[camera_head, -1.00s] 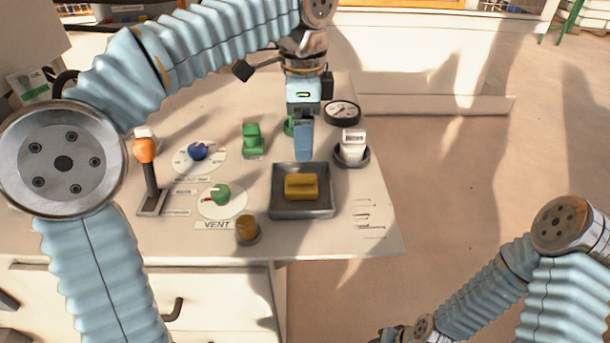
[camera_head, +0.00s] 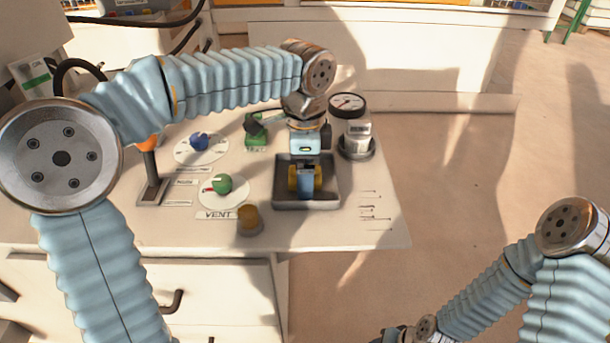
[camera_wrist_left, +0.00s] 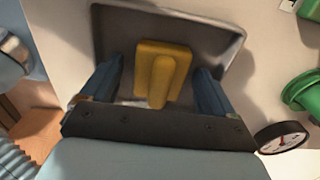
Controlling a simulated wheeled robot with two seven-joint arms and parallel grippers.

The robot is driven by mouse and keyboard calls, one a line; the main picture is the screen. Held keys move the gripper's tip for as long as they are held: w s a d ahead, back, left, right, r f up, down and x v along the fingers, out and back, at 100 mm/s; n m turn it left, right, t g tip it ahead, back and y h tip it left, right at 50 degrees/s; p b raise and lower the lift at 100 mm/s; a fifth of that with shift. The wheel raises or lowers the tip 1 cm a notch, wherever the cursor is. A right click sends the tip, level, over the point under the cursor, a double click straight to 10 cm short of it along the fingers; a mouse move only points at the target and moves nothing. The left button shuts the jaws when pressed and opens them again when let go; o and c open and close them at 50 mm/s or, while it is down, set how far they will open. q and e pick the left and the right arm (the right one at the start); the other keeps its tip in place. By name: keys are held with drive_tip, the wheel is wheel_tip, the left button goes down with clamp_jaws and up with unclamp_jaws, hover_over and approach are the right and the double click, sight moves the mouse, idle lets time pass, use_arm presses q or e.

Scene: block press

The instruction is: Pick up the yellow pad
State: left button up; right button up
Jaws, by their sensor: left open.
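The yellow pad (camera_head: 293,179) lies in a dark grey square tray (camera_head: 333,203) on the bench top. In the left wrist view the pad (camera_wrist_left: 163,70) shows a raised ridge along its middle. My left gripper (camera_head: 305,190) is over the tray, pointing down at the pad and hiding part of it. In the left wrist view my left gripper (camera_wrist_left: 155,85) is open, with one blue finger on each side of the pad's ridge. I cannot tell whether the fingers touch it. My right gripper is not clearly shown; only part of my right arm is at the lower right.
A white block (camera_head: 357,138) in a round holder and a gauge (camera_head: 347,104) stand behind right of the tray. An amber knob (camera_head: 249,219), a green knob (camera_head: 222,184), a blue knob (camera_head: 199,141) and a lever (camera_head: 150,178) are on the left.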

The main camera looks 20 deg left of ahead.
use_arm(q)
drive_tip(key=c, duration=1.2)
drive_tip(key=shift+o, duration=0.2)
drive_tip(key=shift+r, duration=0.1)
drive_tip(key=shift+r, duration=0.35)
wheel_tip(320, 180, up, 3)
drive_tip(key=shift+s+d+p, duration=0.15)
drive_tip(key=shift+p, duration=0.15)
drive_tip(key=s+d+r, duration=0.5)
drive_tip(key=s+r, duration=0.4)
drive_tip(key=s, duration=0.3)
drive_tip(key=shift+s, duration=0.35)
drive_tip(key=shift+r, duration=0.1)
